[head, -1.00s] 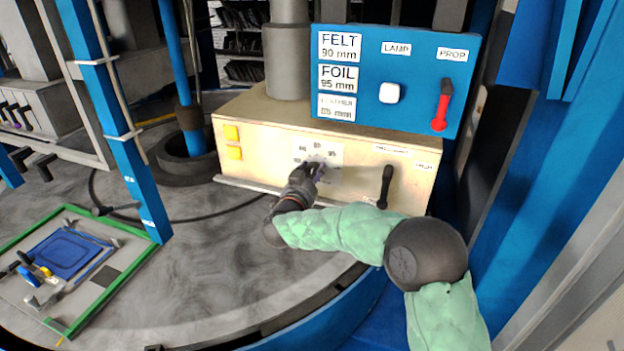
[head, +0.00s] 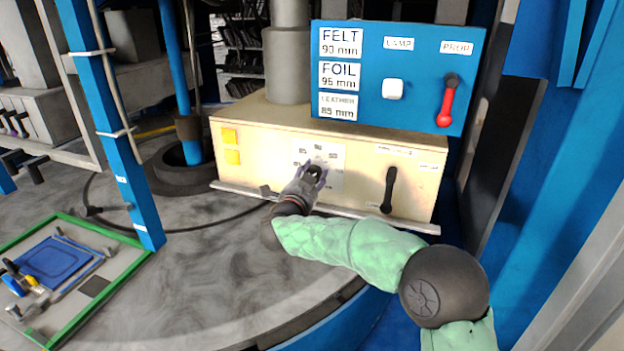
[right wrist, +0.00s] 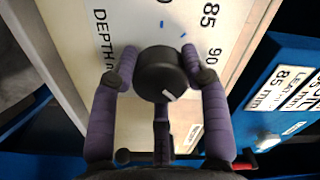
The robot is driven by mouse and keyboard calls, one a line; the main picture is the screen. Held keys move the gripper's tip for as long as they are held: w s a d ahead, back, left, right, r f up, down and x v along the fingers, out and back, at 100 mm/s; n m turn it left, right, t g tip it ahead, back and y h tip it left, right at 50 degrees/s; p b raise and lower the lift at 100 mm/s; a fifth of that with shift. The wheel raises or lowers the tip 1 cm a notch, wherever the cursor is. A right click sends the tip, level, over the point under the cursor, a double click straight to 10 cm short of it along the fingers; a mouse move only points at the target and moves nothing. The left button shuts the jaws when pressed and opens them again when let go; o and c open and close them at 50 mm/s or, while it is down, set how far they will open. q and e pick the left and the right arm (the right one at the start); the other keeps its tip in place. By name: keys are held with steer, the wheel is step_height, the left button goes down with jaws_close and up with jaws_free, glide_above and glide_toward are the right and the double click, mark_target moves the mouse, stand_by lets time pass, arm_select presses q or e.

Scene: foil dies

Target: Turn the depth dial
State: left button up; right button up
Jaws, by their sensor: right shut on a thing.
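The depth dial is a round black knob (right wrist: 161,74) with a white pointer mark, on a white scale plate (head: 331,185) on the front of the cream box. In the right wrist view the pointer faces the lower right, and the plate reads "DEPTH", "85" and "90". My right gripper (right wrist: 156,68) is shut on the dial, one purple finger on each side of it. In the head view my right gripper (head: 316,172) is at the plate and hides most of the dial. My left gripper is not in view.
A blue panel (head: 435,60) above lists felt 90 mm, foil 95 mm and leather 85 mm. It has a white lamp switch (head: 392,89) and a red prop lever (head: 445,108). A black lever (head: 388,190) is right of the dial.

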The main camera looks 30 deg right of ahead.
steer(key=shift+d+r, duration=0.1)
steer(key=shift+r, duration=0.2)
steer(key=o, duration=1.1)
steer(key=shift+s, duration=0.1)
steer(key=shift+o, duration=0.3)
steer(key=shift+f, duration=0.1)
steer(key=shift+f, duration=0.1)
steer(key=v, duration=1.2)
